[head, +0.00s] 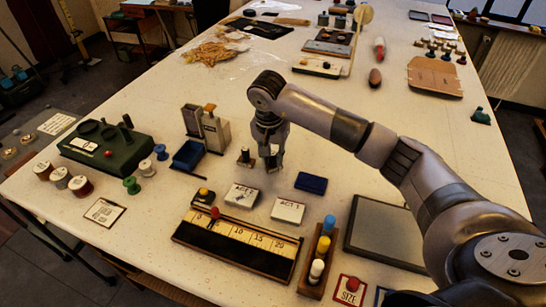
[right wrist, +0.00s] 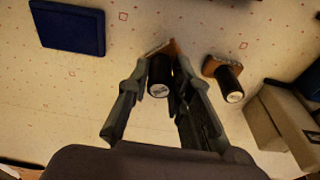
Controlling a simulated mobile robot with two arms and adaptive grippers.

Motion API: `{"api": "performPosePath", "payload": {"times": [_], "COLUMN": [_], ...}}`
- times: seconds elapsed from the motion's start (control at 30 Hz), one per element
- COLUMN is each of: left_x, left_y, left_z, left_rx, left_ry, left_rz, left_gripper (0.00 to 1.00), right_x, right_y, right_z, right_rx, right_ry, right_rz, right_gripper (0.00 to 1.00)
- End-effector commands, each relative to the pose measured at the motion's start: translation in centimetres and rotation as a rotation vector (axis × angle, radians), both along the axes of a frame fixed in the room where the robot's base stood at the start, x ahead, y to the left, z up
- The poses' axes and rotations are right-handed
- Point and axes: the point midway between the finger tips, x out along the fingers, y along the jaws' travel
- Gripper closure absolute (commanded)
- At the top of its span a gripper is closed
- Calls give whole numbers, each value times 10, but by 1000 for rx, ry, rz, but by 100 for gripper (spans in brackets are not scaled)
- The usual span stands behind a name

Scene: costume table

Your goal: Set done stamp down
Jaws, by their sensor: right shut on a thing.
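My right gripper (head: 268,153) is shut on a dark-handled stamp with a brown base. In the right wrist view the stamp (right wrist: 160,80) stands between the two fingers (right wrist: 160,95), handle towards the camera. Its base is at or close to the tabletop; I cannot tell whether it touches. A second, similar stamp (head: 245,157) stands free just left of the gripper; it also shows in the right wrist view (right wrist: 229,83). The label on the held stamp is too small to read. My left gripper is not in view.
Cards marked ACT (head: 240,196) (head: 288,211) lie in front, with a dark blue pad (head: 311,183) to the right. Upright grey boxes (head: 215,130) and a blue tray (head: 187,156) stand to the left. A ruler box (head: 237,242) lies nearer. The table behind the gripper is mostly clear.

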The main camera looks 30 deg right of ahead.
Motion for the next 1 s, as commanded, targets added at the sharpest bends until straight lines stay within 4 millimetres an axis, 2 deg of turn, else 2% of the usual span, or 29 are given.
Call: {"api": "performPosePath", "payload": {"times": [0.1,0.47,0.5,0.77,1.0], "left_x": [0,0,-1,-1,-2], "left_y": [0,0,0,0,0], "left_z": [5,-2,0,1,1], "left_rx": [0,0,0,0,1], "left_ry": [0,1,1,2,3], "left_rz": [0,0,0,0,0], "left_gripper": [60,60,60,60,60], "right_x": [-1,0,0,0,0], "right_y": [0,0,0,0,0], "right_z": [-13,-19,-17,-17,-17], "right_rx": [0,-2,-1,-1,-1], "right_ry": [2,-1,-1,-1,-1], "right_rz": [1,1,1,1,1], "right_gripper": [98,98,77,60,60]}}
